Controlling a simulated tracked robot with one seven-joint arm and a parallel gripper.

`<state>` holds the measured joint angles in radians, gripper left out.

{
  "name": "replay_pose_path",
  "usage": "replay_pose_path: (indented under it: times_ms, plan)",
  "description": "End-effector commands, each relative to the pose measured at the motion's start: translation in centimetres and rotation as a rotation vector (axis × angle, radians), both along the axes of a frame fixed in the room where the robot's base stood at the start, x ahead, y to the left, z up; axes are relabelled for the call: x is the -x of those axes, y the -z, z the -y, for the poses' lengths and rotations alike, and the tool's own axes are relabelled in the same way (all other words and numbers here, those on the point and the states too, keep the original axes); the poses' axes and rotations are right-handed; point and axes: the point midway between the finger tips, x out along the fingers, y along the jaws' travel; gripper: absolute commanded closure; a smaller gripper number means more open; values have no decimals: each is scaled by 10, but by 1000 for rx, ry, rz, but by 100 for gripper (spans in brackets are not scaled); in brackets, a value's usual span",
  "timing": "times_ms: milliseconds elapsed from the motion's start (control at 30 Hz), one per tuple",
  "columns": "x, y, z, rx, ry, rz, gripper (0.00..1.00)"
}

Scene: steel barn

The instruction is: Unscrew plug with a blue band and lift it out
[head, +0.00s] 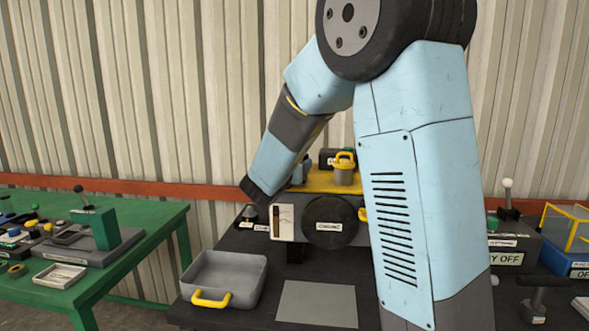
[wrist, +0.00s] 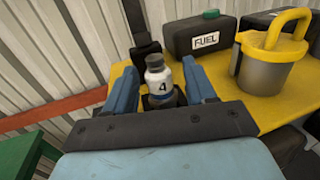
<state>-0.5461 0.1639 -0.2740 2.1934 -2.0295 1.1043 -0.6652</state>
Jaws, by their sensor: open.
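A pale grey plug (wrist: 158,80) with a rounded cap, a black 4 and a blue band low on its body stands upright in the wrist view, at the left end of a yellow top. My gripper (wrist: 160,68) is open, with one blue finger on each side of the plug. A gap shows between the plug and each finger. The plug's lower end and its seat are partly hidden by my gripper's dark crossbar. In the head view my arm hides the plug.
A yellow-handled grey jug (wrist: 262,68) stands right of my gripper on the yellow top (wrist: 222,88). A dark FUEL can (wrist: 198,38) lies behind. In the head view, a grey tray (head: 222,274) sits front left on the dark bench, beside a bare grey plate (head: 316,303).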

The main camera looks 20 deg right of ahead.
Motion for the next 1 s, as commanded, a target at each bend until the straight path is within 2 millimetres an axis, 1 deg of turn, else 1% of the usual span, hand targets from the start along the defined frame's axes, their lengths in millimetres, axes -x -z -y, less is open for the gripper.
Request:
replay_pose_path:
  times_ms: [133,400,900,967,1000]
  plan:
    - [-4,0,3,0,-1,0,45]
    - [-4,0,3,0,-1,0,46]
    - [-4,0,3,0,0,0,94]
    - [-4,0,3,0,0,0,99]
    - [-4,0,3,0,-1,0,100]
